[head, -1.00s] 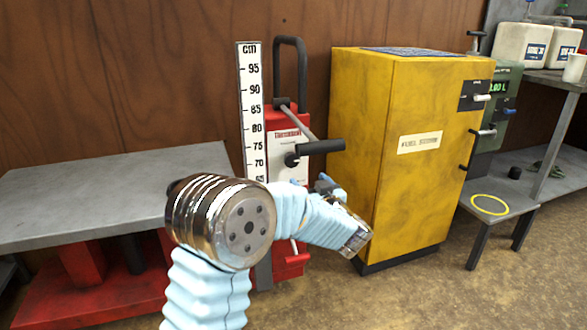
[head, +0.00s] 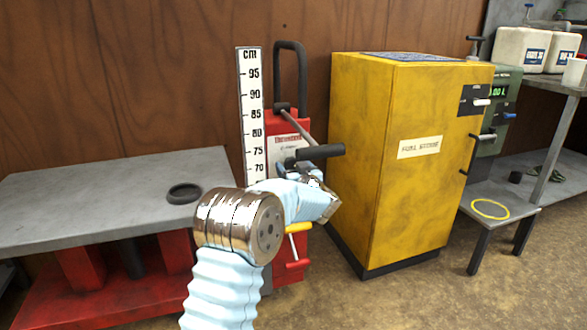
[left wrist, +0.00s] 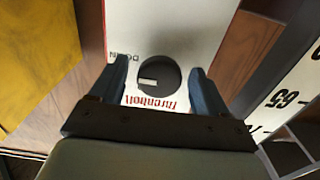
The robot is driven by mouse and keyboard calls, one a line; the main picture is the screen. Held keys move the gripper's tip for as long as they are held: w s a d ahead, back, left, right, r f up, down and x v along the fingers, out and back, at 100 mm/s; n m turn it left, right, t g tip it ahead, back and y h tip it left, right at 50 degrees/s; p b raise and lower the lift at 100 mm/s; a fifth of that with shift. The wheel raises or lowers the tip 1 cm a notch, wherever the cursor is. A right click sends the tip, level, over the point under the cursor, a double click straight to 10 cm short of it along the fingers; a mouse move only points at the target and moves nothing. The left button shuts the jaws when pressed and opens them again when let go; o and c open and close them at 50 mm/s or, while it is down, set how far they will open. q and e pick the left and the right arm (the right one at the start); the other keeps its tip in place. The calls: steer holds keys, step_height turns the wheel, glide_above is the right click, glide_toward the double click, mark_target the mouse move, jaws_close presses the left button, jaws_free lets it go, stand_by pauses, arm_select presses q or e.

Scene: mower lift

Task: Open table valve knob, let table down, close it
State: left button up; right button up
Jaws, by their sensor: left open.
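The valve knob (left wrist: 147,79) is round and black with a pale pointer mark. It sits on a white panel with red lettering and the word DOWN, upside down in the left wrist view. My left gripper (left wrist: 159,66) is open, its fingers on either side of the knob; I cannot tell whether they touch it. In the head view my left gripper (head: 308,180) is in front of the red pump column (head: 290,122) and hides much of its panel. The grey lift table (head: 100,190) stands at left over a red base. My right gripper is not in view.
A cm ruler (head: 251,110) stands beside the column. A black-gripped lever (head: 320,152) sticks out above my gripper. A dark ring (head: 184,193) lies on the table. A yellow cabinet (head: 375,200) stands close at right. Brown floor is open in front.

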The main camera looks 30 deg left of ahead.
arm_select(q)
steer(key=shift+c, duration=0.2)
steer(key=c, duration=1)
steer(key=shift+w+d+n+b, duration=0.1)
steer(key=shift+n+b, duration=5.15)
steer(key=shift+n, duration=3.55)
